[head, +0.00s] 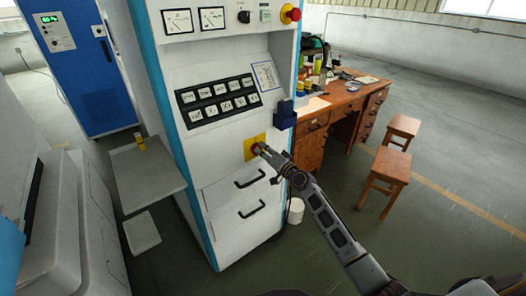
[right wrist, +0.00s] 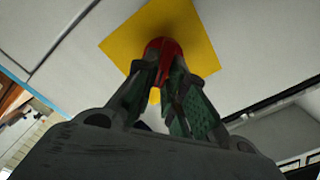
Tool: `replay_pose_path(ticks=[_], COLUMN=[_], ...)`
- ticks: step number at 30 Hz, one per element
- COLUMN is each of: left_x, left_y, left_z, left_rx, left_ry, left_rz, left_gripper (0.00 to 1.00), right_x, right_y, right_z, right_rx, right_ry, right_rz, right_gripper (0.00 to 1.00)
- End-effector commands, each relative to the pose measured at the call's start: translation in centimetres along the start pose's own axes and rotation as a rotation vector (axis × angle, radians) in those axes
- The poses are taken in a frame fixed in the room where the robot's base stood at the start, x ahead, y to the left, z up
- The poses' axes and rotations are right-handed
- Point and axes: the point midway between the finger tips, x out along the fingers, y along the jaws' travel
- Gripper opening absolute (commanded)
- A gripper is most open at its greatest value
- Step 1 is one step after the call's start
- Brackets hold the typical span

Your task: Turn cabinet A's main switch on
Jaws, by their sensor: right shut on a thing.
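Cabinet A is most likely the tall white cabinet (head: 225,188) with blue edges in the middle of the head view; I can read no letter on it. A yellow square plate (head: 249,143) is on its front, below the button panel. A red switch knob (right wrist: 160,47) stands out from this plate in the right wrist view. My right gripper (head: 261,150) is at the plate, its fingers shut on the red knob from both sides. The fingers (right wrist: 161,75) hide part of the knob, so its turned position cannot be told. My left gripper is not in view.
A red emergency button (head: 292,14) and two meters are at the cabinet's top. Drawer handles (head: 250,178) stick out below the plate. A dark blue box (head: 286,113) is on the cabinet's right edge. A wooden desk (head: 347,105) and stools (head: 388,170) stand to the right.

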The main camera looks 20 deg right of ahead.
Motion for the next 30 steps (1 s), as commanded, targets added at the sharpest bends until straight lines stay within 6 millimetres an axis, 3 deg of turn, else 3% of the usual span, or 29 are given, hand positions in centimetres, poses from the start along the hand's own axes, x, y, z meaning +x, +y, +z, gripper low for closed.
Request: replay_pose_path(ticks=[18, 30], left_x=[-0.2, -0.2], left_y=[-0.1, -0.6], left_z=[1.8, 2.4], left_rx=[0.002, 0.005], left_ry=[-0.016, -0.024], left_rz=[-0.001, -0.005], left_gripper=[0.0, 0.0], right_x=[0.0, 0.0], right_y=[0.7, 0.9], right_z=[0.2, 0.3], right_rx=[0.547, 0.692], right_ry=[0.001, 0.001], right_rz=[0.002, 0.002], right_gripper=[0.0, 0.0])
